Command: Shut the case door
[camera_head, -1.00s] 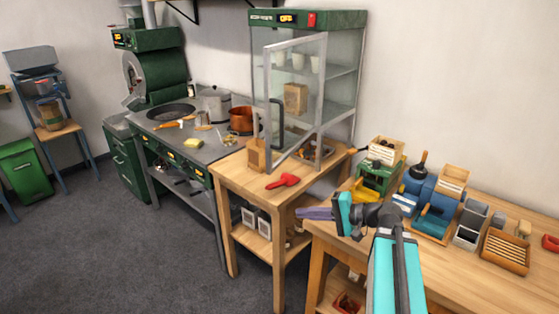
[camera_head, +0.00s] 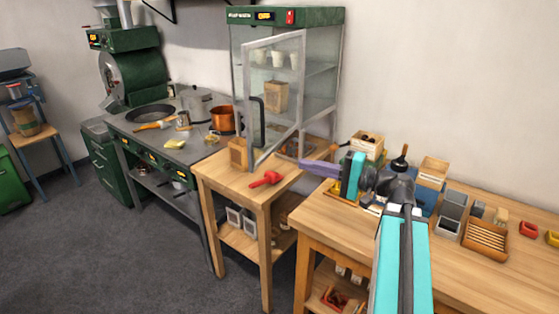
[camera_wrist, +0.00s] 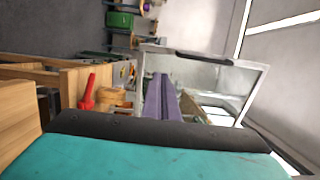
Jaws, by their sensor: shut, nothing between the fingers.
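The glass display case (camera_head: 322,95) with a green top stands on a small wooden table. Its framed glass door (camera_head: 275,100) stands open, swung out toward the front, with a dark handle (camera_head: 257,120) on its left edge. Inside are white cups on the upper shelf and a brown box below. My gripper (camera_head: 310,168) has purple fingers, shut and empty, to the right of the door's lower part. In the wrist view the fingers (camera_wrist: 161,98) point toward the door's frame (camera_wrist: 245,62). I cannot tell whether they touch it.
A red scoop-like object (camera_head: 266,179) and a small wooden block (camera_head: 238,152) lie on the case's table (camera_head: 225,177). The right workbench (camera_head: 330,222) holds several bins and trays. A stove counter (camera_head: 190,135) with pans stands left. Grey floor lies open in front.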

